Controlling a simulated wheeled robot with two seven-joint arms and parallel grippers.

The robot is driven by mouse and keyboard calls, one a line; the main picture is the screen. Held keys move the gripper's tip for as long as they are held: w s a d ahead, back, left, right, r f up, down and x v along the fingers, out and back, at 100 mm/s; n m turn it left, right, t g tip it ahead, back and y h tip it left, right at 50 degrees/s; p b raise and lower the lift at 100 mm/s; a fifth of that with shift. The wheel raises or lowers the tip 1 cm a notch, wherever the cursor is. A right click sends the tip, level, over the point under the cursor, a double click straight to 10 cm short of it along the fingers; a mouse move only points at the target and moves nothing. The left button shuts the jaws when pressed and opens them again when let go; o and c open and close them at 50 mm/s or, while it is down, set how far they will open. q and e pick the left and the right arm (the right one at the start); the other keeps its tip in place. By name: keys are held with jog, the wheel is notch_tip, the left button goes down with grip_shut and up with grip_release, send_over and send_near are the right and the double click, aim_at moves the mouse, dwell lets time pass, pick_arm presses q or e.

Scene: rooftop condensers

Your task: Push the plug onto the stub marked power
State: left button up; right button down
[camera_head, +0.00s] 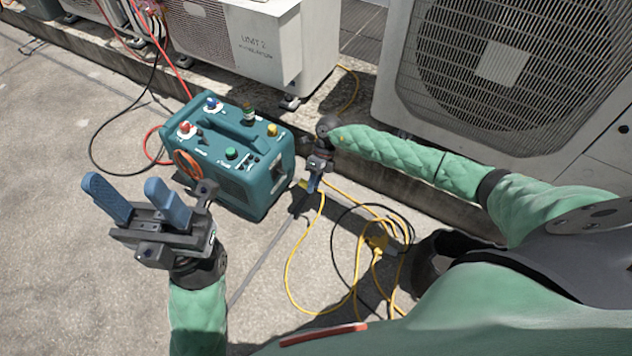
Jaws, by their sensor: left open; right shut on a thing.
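A teal box (270,180) stands on the ground with a handle on top and several coloured stubs: blue (211,103), red (185,128), yellow (272,130), green (231,153) and a dark green one (248,113). Their labels are too small to read, so I cannot tell which is marked power. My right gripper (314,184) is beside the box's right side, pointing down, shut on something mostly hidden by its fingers. A yellow cable (320,212) runs from there; a small yellow part shows at the fingers. My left gripper (122,184) is open and empty, left of the box.
Condenser units stand behind, one at the right (500,70) and one at the back (250,45). Yellow cable (290,265) and a black cable lie looped on the ground right of the box. Red and black hoses run behind left.

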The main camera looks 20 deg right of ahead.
jog(key=shift+w, duration=0.1)
jog(key=shift+w+a+f+b, duration=0.1)
jog(key=shift+w+a+b, duration=0.45)
jog(key=shift+w+a, duration=0.3)
jog(key=shift+w+a+b, duration=0.55)
jog(key=shift+w+a, duration=0.05)
jog(key=shift+w, duration=0.3)
jog(key=shift+w+a, duration=0.8)
jog(key=shift+w, duration=0.25)
dwell(2.0)
jog(key=c, duration=1.1)
grip_release()
